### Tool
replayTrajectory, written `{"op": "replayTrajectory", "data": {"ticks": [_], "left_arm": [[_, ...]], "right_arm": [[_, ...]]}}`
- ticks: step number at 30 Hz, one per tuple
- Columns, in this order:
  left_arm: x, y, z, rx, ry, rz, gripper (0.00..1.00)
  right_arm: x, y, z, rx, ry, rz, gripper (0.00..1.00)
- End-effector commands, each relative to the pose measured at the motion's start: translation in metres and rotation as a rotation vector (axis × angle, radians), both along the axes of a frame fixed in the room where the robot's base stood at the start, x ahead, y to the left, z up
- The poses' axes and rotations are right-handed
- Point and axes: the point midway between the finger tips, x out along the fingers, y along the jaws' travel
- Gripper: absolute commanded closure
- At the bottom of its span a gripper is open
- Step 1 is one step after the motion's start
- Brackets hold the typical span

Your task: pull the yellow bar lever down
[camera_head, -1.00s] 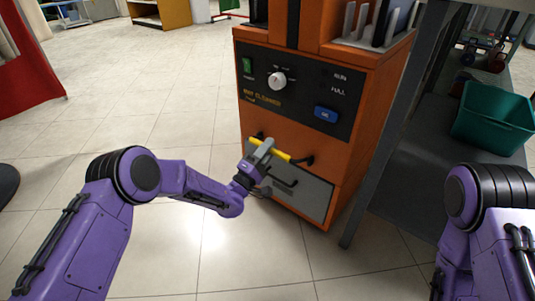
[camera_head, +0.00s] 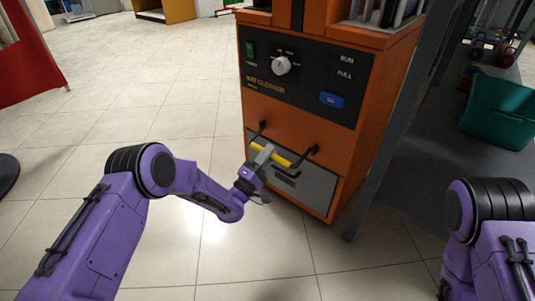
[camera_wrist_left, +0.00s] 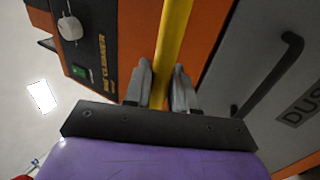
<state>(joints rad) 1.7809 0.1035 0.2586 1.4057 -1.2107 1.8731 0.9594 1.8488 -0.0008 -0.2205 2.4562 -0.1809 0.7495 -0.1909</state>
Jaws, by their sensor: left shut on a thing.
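The yellow bar lever (camera_head: 283,160) is on the front of the orange mat cleaner (camera_head: 350,150), held by two black side arms. It stands in front of the top of the grey drawer panel (camera_head: 310,184). My left gripper (camera_head: 263,156) is shut on the bar near its left part. In the left wrist view the yellow bar (camera_wrist_left: 172,45) runs between the two grey fingers (camera_wrist_left: 163,90). My right arm (camera_head: 490,235) shows at the lower right, but its gripper is out of view.
The panel above the lever has a white knob (camera_head: 281,65), a green switch (camera_head: 250,50) and a blue button (camera_head: 331,100). A grey shelf post (camera_head: 385,140) and a teal bin (camera_head: 500,110) are at the right.

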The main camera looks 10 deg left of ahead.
Motion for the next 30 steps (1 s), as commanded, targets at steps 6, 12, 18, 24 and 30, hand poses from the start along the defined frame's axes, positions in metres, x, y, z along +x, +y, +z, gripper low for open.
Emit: {"op": "replayTrajectory", "data": {"ticks": [6, 12, 18, 24, 30], "left_arm": [[0.0033, -0.0038, 0.0036, -0.001, -0.013, -0.003, 1.0], [0.0036, -0.0055, 0.0038, -0.001, -0.014, -0.005, 1.0], [0.0034, -0.0059, 0.0037, -0.001, -0.014, -0.006, 1.0], [0.0022, -0.0019, 0.0019, -0.001, -0.011, -0.001, 0.56], [-0.0002, 0.0034, 0.0003, 0.0, -0.007, 0.006, 0.56]], "right_arm": [[0.0027, -0.002, -0.0018, -0.007, -0.014, 0.003, 1.0], [0.0031, -0.0024, -0.0019, -0.008, -0.017, 0.004, 1.0], [0.003, -0.0024, -0.0019, -0.008, -0.017, 0.004, 1.0], [0.003, -0.0024, -0.0019, -0.008, -0.017, 0.004, 1.0], [0.0025, -0.0021, -0.0007, -0.007, -0.014, 0.003, 1.0]]}}
